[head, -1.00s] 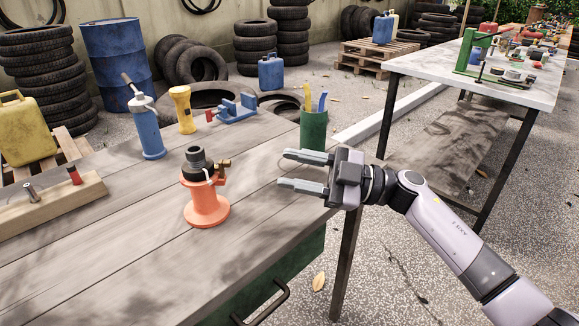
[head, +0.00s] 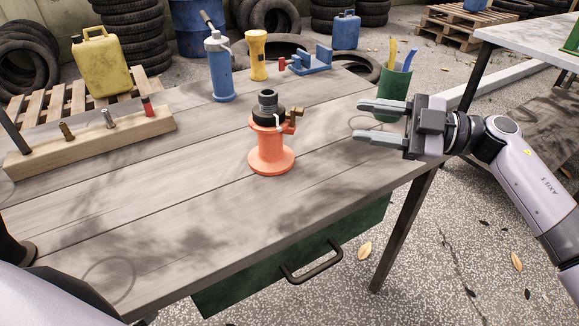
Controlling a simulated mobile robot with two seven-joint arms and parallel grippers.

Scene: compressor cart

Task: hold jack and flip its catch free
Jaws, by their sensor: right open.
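The jack (head: 271,150) stands upright on the wooden bench, with an orange flared body, a black collar and a grey threaded top. A small brass part (head: 295,115), which may be its catch, sticks out at the upper right side beside a pale loop. My right gripper (head: 358,121) is open and empty to the right of the jack, its fingers pointing left and apart from it. Part of my left arm shows at the lower left corner; its gripper is out of view.
A green cup with tools (head: 394,92) stands just behind my right gripper. A blue torch-like bottle (head: 220,72), a yellow flashlight-like object (head: 257,56) and a blue vise-like holder (head: 312,62) stand behind the jack. A wooden block with pegs (head: 85,142) lies left. The bench front (head: 160,260) is clear.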

